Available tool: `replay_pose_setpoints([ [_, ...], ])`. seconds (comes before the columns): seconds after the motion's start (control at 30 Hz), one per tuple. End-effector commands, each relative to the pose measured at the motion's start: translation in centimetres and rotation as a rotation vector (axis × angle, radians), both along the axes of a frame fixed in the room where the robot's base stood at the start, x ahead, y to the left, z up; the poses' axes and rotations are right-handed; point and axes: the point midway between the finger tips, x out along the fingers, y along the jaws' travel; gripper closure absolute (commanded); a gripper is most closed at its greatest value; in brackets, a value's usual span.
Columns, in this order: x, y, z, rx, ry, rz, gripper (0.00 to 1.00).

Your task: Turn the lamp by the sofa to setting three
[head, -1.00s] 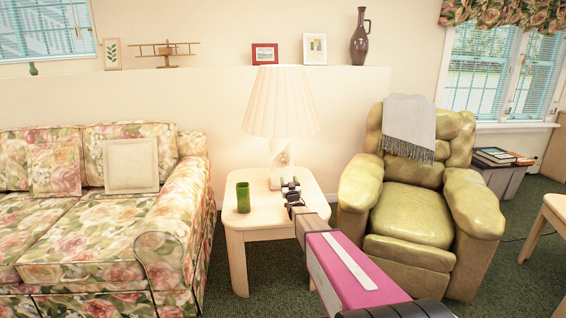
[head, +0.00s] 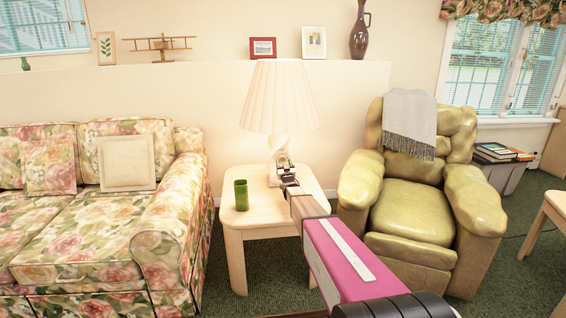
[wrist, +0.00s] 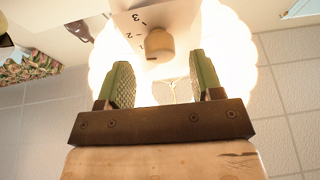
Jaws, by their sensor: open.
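The lamp (head: 279,95) has a pleated cream shade and a pale base, and stands on the side table (head: 250,222) by the sofa (head: 172,228). In the wrist view, its round beige knob (wrist: 160,44) sits on a white plate (wrist: 182,14) with marks and numbers; a 3 and a 2 are readable. I cannot tell clearly which mark the knob points to. The area behind it glows bright. My gripper (wrist: 164,75) is open, its two green-padded fingers apart, with the knob just beyond the tips and between their lines. In the head view, my gripper (head: 284,170) is in front of the lamp base and partly hides it.
A green cup (head: 241,195) stands on the side table, left of my arm. A green armchair (head: 412,205) with a grey throw is close on the right.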

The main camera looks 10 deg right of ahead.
Motion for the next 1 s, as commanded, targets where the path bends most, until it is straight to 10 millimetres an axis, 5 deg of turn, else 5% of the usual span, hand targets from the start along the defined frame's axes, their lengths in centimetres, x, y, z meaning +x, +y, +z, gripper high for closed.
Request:
replay_pose_setpoints([
  [0.13,1.9,0.1,0.7,0.0,0.0,0.0,0.4],
  [0.47,2.3,0.1,1.0,0.0,0.0,0.0,0.4],
  [0.63,2.2,0.2,1.0,0.0,0.0,0.0,0.89],
  [1.0,2.2,0.2,0.9,0.041,0.0,0.001,0.89],
])
